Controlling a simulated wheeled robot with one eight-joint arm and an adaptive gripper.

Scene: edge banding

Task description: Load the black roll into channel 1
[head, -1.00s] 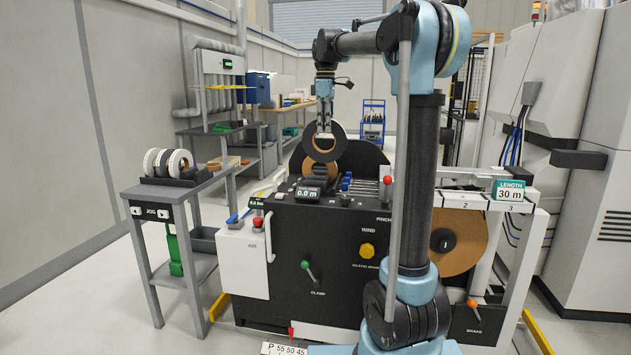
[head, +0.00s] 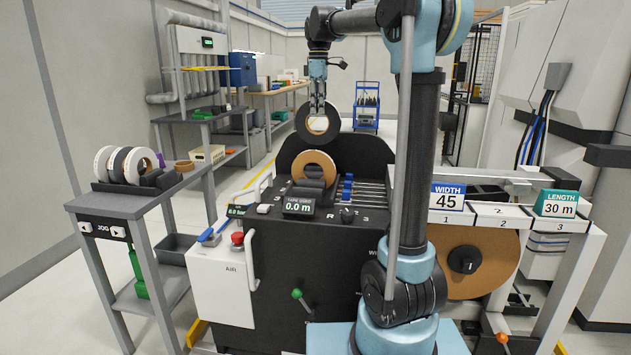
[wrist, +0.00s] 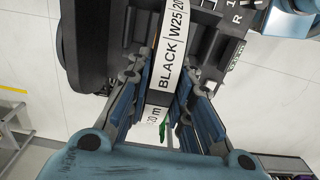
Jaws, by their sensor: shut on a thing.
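The black roll (head: 303,128) hangs upright from my gripper (head: 317,106) in the head view, with a tan inner ring. It appears above the back of the black machine (head: 350,255). In the wrist view, its edge carries a white label (wrist: 168,62) reading "BLACK W25", and the blue-padded fingers of my gripper (wrist: 160,100) are shut on it from both sides. A tan roll (head: 327,158) stands on the machine just below it. Plates marked 1 (head: 446,219), 2 (head: 499,212) and 3 (head: 560,226) show on the right; smaller numbers mark the console.
A grey side table (head: 90,205) on the left holds a rack with white and dark rolls (head: 125,165). A large tan disc (head: 495,255) is on the machine's right front. WIDTH 45 (head: 447,197) and LENGTH 30 m (head: 560,203) signs stand there. My arm column hides part of the machine.

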